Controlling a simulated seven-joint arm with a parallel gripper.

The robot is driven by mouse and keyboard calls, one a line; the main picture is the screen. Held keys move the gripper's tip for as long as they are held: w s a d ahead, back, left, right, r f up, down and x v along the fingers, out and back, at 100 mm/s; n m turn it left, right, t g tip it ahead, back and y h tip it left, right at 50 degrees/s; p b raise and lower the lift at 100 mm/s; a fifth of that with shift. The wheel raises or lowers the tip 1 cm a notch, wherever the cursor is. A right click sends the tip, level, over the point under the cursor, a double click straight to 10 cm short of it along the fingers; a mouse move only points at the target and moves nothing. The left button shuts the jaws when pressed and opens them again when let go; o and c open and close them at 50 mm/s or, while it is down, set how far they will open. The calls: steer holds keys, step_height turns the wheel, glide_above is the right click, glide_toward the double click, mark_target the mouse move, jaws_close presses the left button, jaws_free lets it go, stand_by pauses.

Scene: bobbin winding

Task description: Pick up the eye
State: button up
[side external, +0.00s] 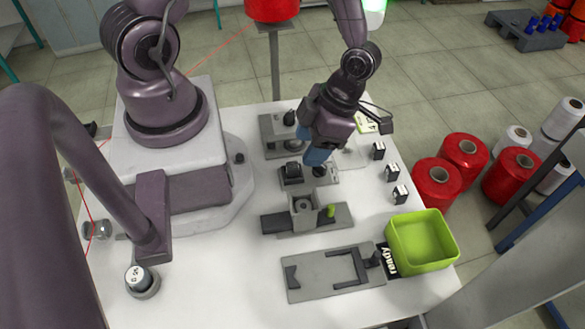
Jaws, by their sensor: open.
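My gripper (316,158), with blue fingers, points down over a grey fixture plate (326,180) in the middle of the white table. It is open. A black block (292,170) stands on this plate just left of the fingertips, and a dark round knob (320,170) shows right under them. I cannot tell which small part is the eye, or whether the fingers touch anything; the gripper hides part of the plate.
Another fixture (275,138) with a dark knob lies behind. In front are a grey box fixture with a green knob (331,210) and a flat grey plate (312,284). A green bin (421,245) stands at the right. Several small black-and-white blocks (392,172) line the right side.

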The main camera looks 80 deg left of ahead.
mark_target(297, 165)
steer(key=shift+a+x, duration=0.15)
steer(key=shift+x, duration=1.35)
steer(key=shift+a+x, duration=0.15)
steer(key=shift+x, duration=1.4)
steer(key=shift+w, duration=0.25)
jaws_close()
